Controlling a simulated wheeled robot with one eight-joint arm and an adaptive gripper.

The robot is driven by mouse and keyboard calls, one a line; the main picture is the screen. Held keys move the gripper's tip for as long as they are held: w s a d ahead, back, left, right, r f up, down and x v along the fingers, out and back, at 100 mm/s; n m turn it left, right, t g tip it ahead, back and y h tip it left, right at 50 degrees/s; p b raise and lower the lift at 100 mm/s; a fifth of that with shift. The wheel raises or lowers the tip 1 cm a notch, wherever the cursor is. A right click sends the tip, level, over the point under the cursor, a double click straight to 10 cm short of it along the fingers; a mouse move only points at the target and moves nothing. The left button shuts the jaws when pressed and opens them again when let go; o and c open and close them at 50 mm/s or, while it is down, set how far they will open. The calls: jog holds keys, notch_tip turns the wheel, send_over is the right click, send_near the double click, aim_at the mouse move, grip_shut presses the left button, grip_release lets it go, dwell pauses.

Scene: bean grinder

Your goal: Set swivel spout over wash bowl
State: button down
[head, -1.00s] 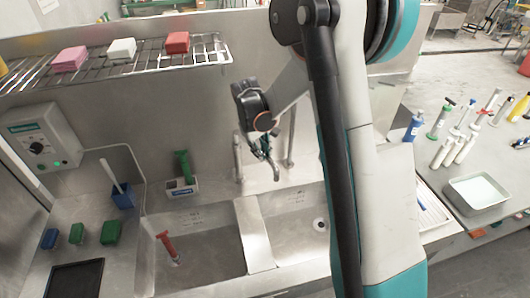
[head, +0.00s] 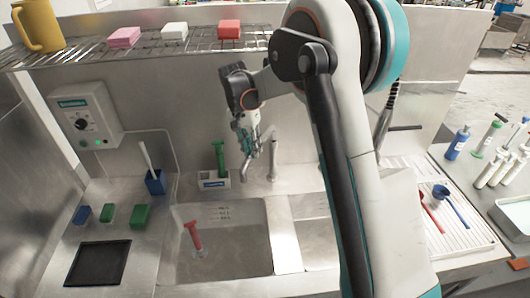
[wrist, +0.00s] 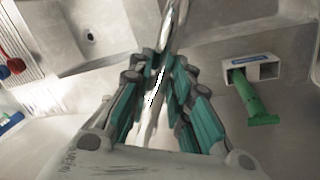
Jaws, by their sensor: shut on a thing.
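The chrome spout (wrist: 176,22) runs from between my fingers to the top edge in the wrist view. My gripper (wrist: 158,72) is shut on it, with green-padded fingers on both sides. In the head view my gripper (head: 247,150) is above the back rim of the sink, beside an upright chrome pipe (head: 272,158). The left bowl (head: 232,250) holds a red-handled tool. The right bowl (head: 318,232) is partly hidden by my arm; its drain (wrist: 91,38) shows in the wrist view. The spout's outlet is not clear, and the bowl labels are unreadable.
A green brush (head: 219,158) stands in a white holder left of my gripper. A wire shelf (head: 190,42) with sponges and a yellow mug hangs above. A ribbed drainboard (head: 455,222) with red and blue utensils lies right. A control box (head: 86,115) is on the left wall.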

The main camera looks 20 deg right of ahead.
jog(key=shift+w+a+m, duration=1.3)
jog(key=shift+w, duration=0.2)
jog(key=c, duration=1.5)
grip_release()
jog(key=shift+o, duration=0.2)
jog(key=shift+s+d, duration=0.1)
